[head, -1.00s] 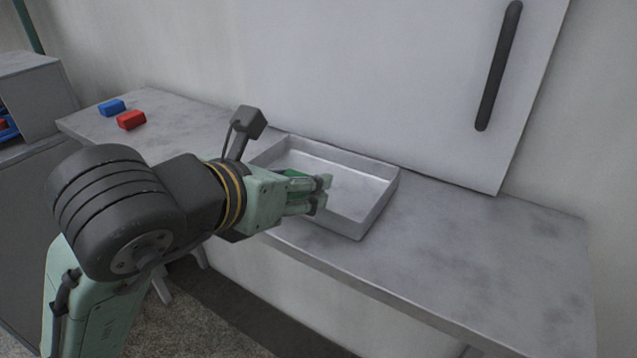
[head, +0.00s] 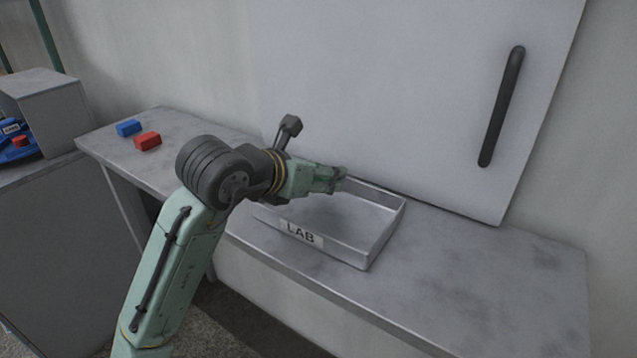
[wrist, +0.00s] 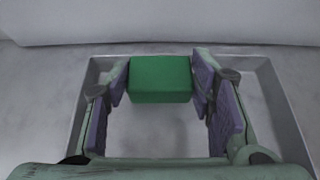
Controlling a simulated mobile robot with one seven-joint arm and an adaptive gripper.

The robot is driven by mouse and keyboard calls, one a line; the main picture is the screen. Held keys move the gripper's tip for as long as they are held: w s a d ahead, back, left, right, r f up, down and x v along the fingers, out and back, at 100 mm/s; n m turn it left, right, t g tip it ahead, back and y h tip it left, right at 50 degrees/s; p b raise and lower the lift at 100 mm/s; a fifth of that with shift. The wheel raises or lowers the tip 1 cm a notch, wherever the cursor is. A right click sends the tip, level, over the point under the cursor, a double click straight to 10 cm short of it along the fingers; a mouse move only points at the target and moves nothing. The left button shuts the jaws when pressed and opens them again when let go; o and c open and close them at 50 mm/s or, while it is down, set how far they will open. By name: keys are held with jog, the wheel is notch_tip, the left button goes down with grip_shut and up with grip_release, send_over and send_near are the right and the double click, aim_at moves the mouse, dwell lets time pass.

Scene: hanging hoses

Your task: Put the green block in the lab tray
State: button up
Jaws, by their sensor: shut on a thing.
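The green block (wrist: 160,79) is between the two purple-padded fingers of my gripper (wrist: 162,90) in the wrist view. The gripper is shut on it. The lab tray (head: 368,244) is a shallow metal tray with a "LAB" label on its front wall. It stands on the grey bench. In the head view my gripper (head: 342,176) is over the back part of the tray, and the block is hidden there. In the wrist view the tray (wrist: 285,100) frames the block from behind; I cannot tell the height of the block above the tray floor.
A blue block (head: 129,128) and a red block (head: 147,141) lie on the bench's left end. A white panel with a dark handle (head: 502,105) stands behind the tray. The bench's right side (head: 480,275) is clear.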

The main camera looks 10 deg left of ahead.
notch_tip(320, 180, down, 3)
jog(key=shift+w+f+p, duration=0.1)
jog(key=shift+p, duration=0.35)
jog(key=shift+f, duration=0.15)
jog(key=shift+f+b, duration=0.15)
jog(key=shift+b, duration=0.15)
jog(key=o, duration=1.2)
jog(key=shift+r+p, duration=0.2)
jog(key=shift+p, duration=0.1)
jog(key=b+v, duration=0.2)
jog(key=v, duration=1)
jog(key=shift+b, duration=0.3)
